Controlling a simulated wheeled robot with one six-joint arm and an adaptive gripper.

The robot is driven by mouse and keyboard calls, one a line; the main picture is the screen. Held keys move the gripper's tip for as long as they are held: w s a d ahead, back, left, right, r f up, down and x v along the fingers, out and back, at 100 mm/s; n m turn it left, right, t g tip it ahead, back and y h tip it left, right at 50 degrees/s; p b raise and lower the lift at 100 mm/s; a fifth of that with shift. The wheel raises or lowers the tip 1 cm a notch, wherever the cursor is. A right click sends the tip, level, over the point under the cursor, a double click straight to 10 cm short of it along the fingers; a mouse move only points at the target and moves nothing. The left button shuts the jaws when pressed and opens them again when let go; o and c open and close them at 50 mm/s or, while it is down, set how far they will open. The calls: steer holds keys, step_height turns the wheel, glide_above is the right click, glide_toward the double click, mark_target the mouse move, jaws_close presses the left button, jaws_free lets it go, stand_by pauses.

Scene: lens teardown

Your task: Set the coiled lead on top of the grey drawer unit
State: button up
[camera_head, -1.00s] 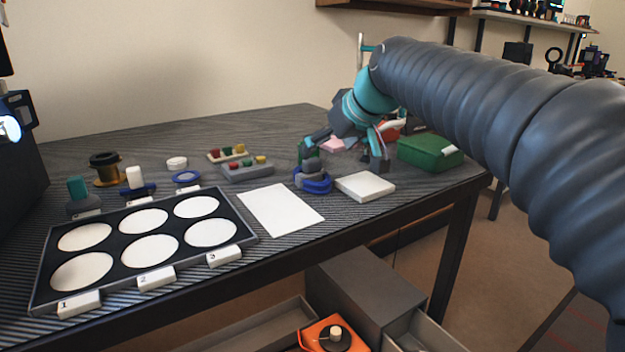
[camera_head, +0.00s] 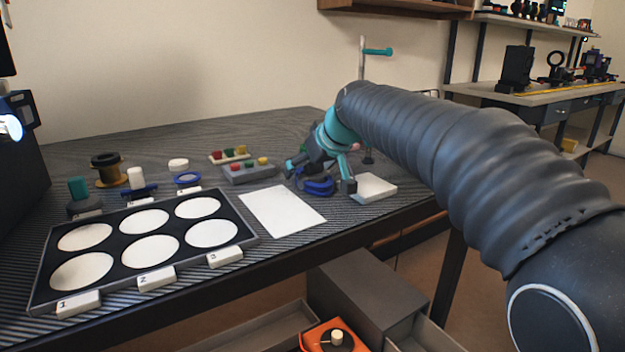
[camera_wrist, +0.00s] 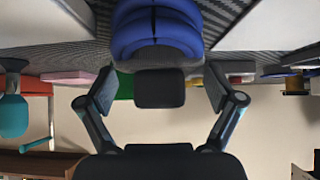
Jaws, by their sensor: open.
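The coiled lead (camera_head: 318,188) is a thick blue coil lying on the striped bench, right of the white sheet. In the wrist view the coil (camera_wrist: 155,32) is large at the top centre, in line with the gap between my fingers. My gripper (camera_head: 320,177) is open, its fingers spread on either side of the coil; I cannot tell whether they touch it. My gripper hides part of the coil in the head view. The grey drawer unit (camera_head: 362,288) stands on the floor below the bench's front edge, with drawers pulled out. Its top looks bare.
A white block (camera_head: 376,186) lies just right of my gripper. A white sheet (camera_head: 282,211) and a black tray (camera_head: 180,203) with round white wells lie to the left. A grey block with coloured knobs (camera_head: 249,173) is behind. An orange item (camera_head: 327,338) sits low by the drawers.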

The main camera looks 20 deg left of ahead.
steer(key=c, duration=1.3)
